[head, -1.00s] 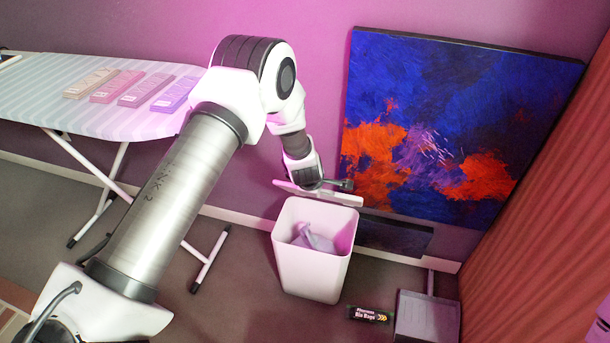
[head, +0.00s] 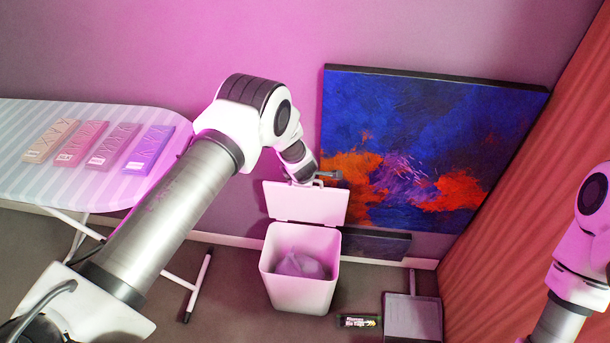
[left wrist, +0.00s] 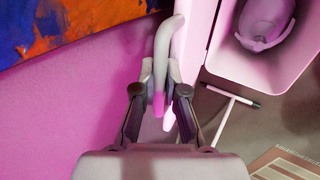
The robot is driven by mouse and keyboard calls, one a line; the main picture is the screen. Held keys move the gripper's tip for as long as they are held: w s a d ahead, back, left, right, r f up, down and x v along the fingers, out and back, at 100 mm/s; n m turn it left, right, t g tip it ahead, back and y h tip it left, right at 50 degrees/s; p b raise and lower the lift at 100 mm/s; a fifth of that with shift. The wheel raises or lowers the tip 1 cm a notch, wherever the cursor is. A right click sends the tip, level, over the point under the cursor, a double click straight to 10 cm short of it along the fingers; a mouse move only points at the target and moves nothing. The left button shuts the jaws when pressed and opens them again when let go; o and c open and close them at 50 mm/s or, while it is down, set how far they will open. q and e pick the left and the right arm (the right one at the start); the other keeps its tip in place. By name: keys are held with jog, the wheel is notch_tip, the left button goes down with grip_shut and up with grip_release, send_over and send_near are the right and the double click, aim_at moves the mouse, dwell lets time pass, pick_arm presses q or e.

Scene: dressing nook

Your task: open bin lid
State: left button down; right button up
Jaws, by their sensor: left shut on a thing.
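The white bin (head: 300,292) stands on the floor near the back wall, with a grey bag (head: 300,264) inside. Its lid (head: 305,203) stands raised, roughly upright, along the rear rim, so the mouth is uncovered. My left gripper (head: 324,178) is at the lid's upper edge, partly hidden by the wrist and lid. In the left wrist view, the gripper (left wrist: 160,97) is shut on the grey curved lid handle (left wrist: 165,45). The lid (left wrist: 197,40) shows edge-on beside it, with the open bin (left wrist: 240,62) to the right. My right gripper is out of view.
A blue and orange painting (head: 420,140) leans against the wall behind the bin. A bin-bag roll (head: 359,321) and a grey dustpan (head: 412,315) lie to the right. An ironing board (head: 90,196) with several boxes is at left; a red curtain (head: 520,210) at right.

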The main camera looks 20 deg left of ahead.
pick_arm(q)
jog(key=c, duration=1.2)
grip_release()
